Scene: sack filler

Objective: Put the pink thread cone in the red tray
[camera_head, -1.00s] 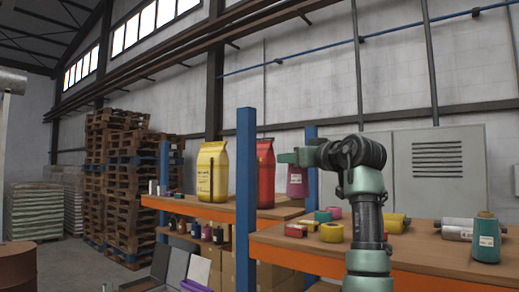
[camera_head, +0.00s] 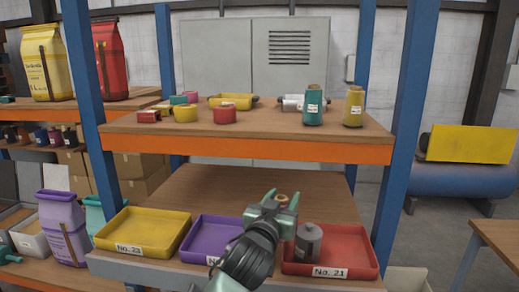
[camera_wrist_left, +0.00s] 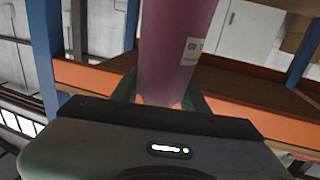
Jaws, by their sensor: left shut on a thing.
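My left gripper (camera_head: 280,203) is shut on the pink thread cone, above the tray shelf near the gap between the purple and red trays. In the left wrist view the mauve-pink cone (camera_wrist_left: 176,48) with a white label stands between the fingers (camera_wrist_left: 160,95). In the head view the gripper hides most of it, and only a brownish tip (camera_head: 281,198) shows. The red tray (camera_head: 358,263), labelled No. 21, is just right of the gripper. A grey thread cone (camera_head: 308,244) stands in its left part. My right gripper is not in view.
A purple tray (camera_head: 203,238) and a yellow tray (camera_head: 150,228) lie left of the red one. The shelf above (camera_head: 250,128) holds a teal cone (camera_head: 314,104), a yellow cone (camera_head: 354,106) and several spools. Blue posts (camera_head: 403,140) flank the bay. The red tray's right part looks clear.

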